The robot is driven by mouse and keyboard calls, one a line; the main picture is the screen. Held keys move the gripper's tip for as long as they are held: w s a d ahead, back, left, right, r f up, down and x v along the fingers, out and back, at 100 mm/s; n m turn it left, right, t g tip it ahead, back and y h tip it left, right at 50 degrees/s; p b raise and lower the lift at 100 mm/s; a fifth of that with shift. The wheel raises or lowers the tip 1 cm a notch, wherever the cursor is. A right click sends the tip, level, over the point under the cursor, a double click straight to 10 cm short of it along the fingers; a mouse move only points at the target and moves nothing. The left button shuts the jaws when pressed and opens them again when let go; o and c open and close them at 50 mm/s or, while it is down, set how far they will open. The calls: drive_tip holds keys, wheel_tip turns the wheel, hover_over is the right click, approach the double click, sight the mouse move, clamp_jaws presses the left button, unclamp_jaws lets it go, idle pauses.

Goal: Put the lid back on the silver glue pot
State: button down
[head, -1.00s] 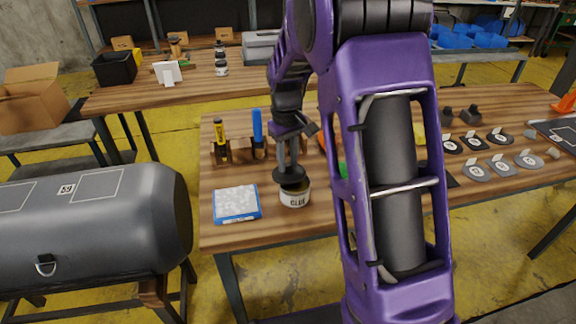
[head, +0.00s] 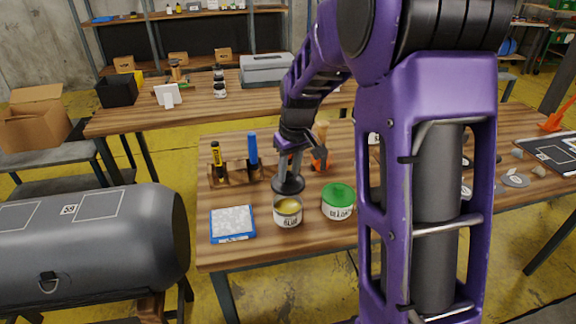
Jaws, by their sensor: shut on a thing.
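The silver glue pot (head: 288,213) stands upright and uncovered on the wooden workbench, with yellowish glue showing inside. My gripper (head: 289,170) is shut on the dark round lid (head: 289,185). The lid is above and slightly behind the pot's mouth, apart from it as far as I can tell. The fingertips are partly hidden by the lid and its grip.
A pot with a green lid (head: 338,201) stands close on the right. A blue-edged box (head: 233,223) lies to the left. My arm hides the bench's right middle.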

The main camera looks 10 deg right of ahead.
sight(290, 183)
drive_tip(key=shift+f+b, duration=2.1)
drive_tip(key=shift+f, duration=1)
drive_tip(key=shift+f, duration=0.15)
drive_tip(key=shift+c, duration=0.4)
unclamp_jaws()
drive_tip(key=shift+r+p, duration=2.65)
drive_tip(key=shift+r, duration=0.85)
drive_tip(key=shift+c, duration=0.2)
